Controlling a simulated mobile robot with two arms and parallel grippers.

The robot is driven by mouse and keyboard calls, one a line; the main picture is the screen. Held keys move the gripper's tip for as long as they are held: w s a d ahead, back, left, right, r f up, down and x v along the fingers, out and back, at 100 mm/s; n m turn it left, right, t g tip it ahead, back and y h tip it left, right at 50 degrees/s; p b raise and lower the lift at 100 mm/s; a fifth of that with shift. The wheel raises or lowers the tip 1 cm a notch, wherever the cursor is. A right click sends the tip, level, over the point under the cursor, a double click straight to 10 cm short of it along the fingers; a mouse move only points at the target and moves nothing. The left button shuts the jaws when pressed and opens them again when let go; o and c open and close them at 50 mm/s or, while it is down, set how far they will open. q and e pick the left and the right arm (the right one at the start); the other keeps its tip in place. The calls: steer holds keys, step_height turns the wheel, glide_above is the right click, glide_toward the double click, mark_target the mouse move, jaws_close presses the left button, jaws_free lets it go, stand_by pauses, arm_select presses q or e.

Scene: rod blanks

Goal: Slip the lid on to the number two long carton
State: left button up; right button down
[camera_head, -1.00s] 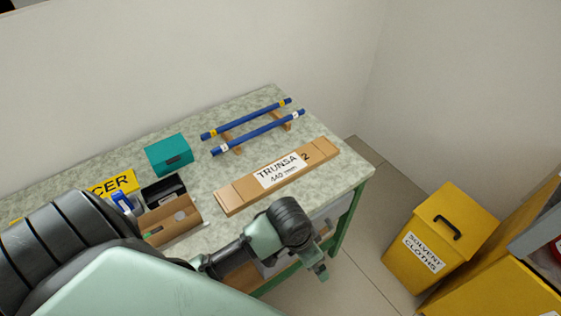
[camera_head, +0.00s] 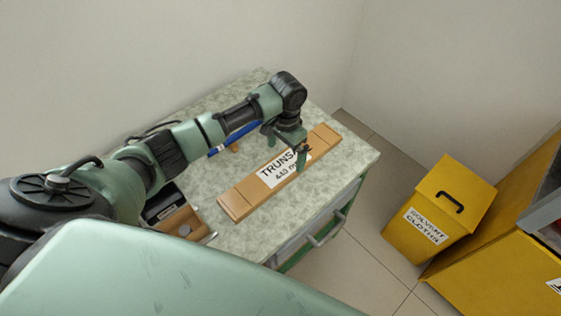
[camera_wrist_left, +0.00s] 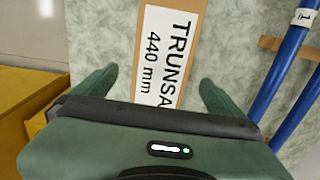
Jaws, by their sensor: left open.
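The long carton (camera_head: 238,200) is brown and lies flat on the bench, with a white label reading TRUNSA 440 mm; the 2 beside the label is hidden by my arm now. Bands cross it near both ends; I cannot tell a separate lid from the carton body. My left gripper (camera_head: 287,150) is open over the carton's label, its fingers on either side of the width. In the left wrist view the label (camera_wrist_left: 163,55) lies between the two open fingers, with nothing held; contact is unclear. My right gripper does not show.
Blue rods (camera_head: 235,138) lie behind the carton, mostly covered by my arm; they also show in the wrist view (camera_wrist_left: 285,75). An open brown box (camera_head: 182,222) and a black tray (camera_head: 160,205) sit at left. A yellow solvent-cloths bin (camera_head: 440,205) stands right of the bench.

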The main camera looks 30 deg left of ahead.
mark_target(284, 165)
arm_select(q)
step_height(284, 165, down, 2)
steer(key=shift+d+p, duration=0.15)
steer(key=shift+p, duration=0.25)
steer(key=shift+a+f, duration=0.2)
steer(key=shift+f, duration=0.6)
step_height(284, 165, down, 2)
steer(key=shift+a+f, duration=0.15)
steer(key=shift+f, duration=0.05)
steer(key=c, duration=1.2)
steer(key=shift+c, duration=0.2)
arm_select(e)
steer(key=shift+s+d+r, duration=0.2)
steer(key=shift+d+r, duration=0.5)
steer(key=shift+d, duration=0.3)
